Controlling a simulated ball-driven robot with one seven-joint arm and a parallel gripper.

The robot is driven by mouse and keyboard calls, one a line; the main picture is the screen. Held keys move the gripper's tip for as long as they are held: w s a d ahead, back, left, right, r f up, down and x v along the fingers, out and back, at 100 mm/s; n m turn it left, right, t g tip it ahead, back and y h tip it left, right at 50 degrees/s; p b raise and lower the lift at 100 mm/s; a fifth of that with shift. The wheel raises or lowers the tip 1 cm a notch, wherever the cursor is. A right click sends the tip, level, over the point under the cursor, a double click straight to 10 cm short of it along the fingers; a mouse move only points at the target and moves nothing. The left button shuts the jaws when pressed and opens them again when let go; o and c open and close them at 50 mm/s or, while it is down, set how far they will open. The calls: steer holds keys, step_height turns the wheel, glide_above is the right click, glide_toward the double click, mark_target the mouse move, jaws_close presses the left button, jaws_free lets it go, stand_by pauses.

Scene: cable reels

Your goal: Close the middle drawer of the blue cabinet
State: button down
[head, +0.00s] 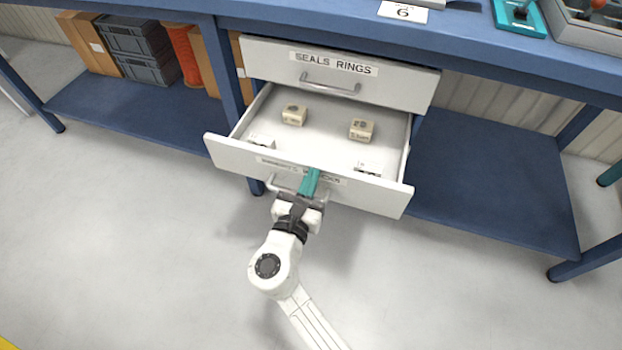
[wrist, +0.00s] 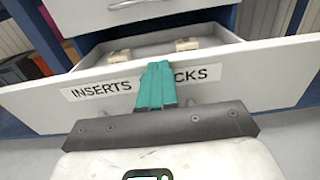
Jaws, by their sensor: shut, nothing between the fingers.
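A drawer (head: 225,152) with a white front stands pulled out below a shut drawer labelled "SEALS RINGS" (head: 400,85), under the blue bench. Its label reads partly "INSERTS ...CKS" in the wrist view (wrist: 268,85), with the middle hidden by my fingers. Several small boxes lie inside it. My gripper (head: 311,178) is shut and empty, its teal fingers at the middle of the open drawer's front, over the label. The fingers also show in the wrist view (wrist: 157,75). I cannot tell whether they touch the front. No third drawer is visible.
The blue lower shelf (head: 490,190) right of the drawers is empty. Grey crates (head: 145,50) and cardboard boxes (head: 85,40) stand on the left shelf. Bench legs (head: 580,262) stand at the sides. The grey floor in front is clear.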

steer(key=b+x, duration=0.7)
steer(key=x, duration=1)
steer(key=shift+w+d+f, duration=0.15)
steer(key=shift+w, duration=0.15)
steer(key=shift+b+x, duration=0.5)
steer(key=shift+x, duration=0.5)
